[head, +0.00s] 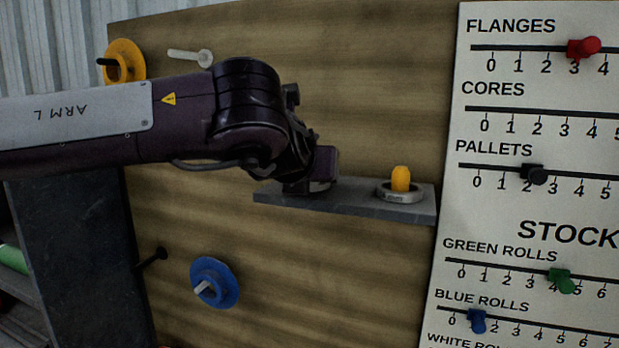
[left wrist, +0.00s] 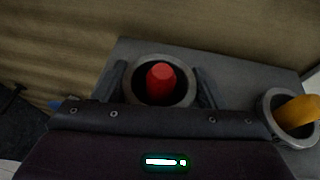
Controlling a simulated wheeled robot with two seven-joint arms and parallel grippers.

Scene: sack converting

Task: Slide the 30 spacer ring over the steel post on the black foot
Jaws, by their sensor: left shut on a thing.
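A grey metal ring (left wrist: 160,58) sits around a red peg (left wrist: 161,78) on the grey shelf, between the fingers of my left gripper (left wrist: 163,86). The gripper is shut on this ring. In the head view my left gripper (head: 310,184) is at the left part of the shelf and mostly hides the ring. A second grey ring (head: 401,197) surrounds a yellow peg (head: 401,178) at the shelf's right end; it also shows in the left wrist view (left wrist: 270,106). I cannot read a 30 on either ring. I make out no steel post on a black foot. My right gripper is not in view.
The shelf (head: 345,205) juts from a wooden board (head: 350,270). A yellow disc (head: 126,54), a pale peg (head: 186,56), a blue disc (head: 212,277) and a black peg (head: 152,258) are on the board. A white stock chart (head: 535,215) stands at the right.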

